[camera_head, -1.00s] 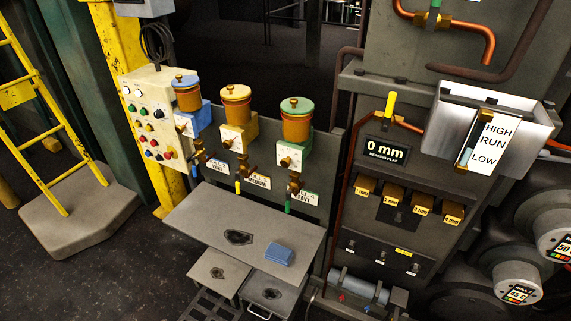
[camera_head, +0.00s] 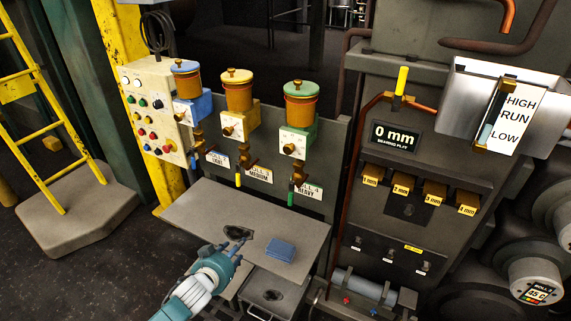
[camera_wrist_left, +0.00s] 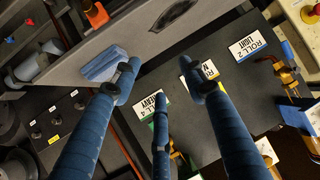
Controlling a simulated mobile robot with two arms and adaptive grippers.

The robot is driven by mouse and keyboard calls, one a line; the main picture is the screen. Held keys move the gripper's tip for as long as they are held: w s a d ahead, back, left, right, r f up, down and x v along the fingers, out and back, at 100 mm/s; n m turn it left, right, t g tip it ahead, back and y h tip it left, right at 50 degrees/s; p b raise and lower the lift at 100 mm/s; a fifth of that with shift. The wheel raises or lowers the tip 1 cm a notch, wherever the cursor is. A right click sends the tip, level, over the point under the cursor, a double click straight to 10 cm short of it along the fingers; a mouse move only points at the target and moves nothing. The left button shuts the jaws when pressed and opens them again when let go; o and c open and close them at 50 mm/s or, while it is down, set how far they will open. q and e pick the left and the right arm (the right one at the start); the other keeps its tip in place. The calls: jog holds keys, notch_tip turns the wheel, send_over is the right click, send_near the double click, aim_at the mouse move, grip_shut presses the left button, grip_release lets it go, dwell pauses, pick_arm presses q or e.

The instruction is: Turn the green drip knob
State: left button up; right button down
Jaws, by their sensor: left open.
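The green drip unit is a green-lidded amber cup (camera_head: 301,102) over a green block on the panel in the head view. A white dial with a small brown knob (camera_head: 291,149) sits on that block's front. A brown valve with a green-tipped tube hangs below, beside the HEAVY label (camera_head: 311,190), which also shows in the wrist view (camera_wrist_left: 151,105). My left gripper (camera_head: 240,240) is open and empty over the grey table's front edge, below and left of the green unit. Its spread blue fingers (camera_wrist_left: 160,82) show in the wrist view. My right gripper is out of view.
Blue (camera_head: 187,84) and yellow (camera_head: 237,91) drip units stand left of the green one. The grey table (camera_head: 205,205) below carries a folded blue cloth (camera_head: 281,250). A gauge cabinet (camera_head: 395,140) stands to the right.

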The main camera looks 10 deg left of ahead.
pick_arm(q)
jog(key=w+d+r+t+h+b, duration=0.1)
jog(key=w+d+r+t, duration=0.15)
jog(key=r, duration=0.55)
jog(key=w+d+r+t+h+b, duration=0.1)
jog(key=w+d+r+b, duration=0.15)
jog(key=r, duration=0.65)
jog(key=m+t+h, duration=0.2)
jog(key=h, duration=0.1)
send_near(287, 150)
jog(key=p+x, duration=0.1)
jog(key=x, duration=0.8)
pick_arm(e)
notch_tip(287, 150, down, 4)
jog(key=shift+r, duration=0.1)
pick_arm(q)
grip_shut()
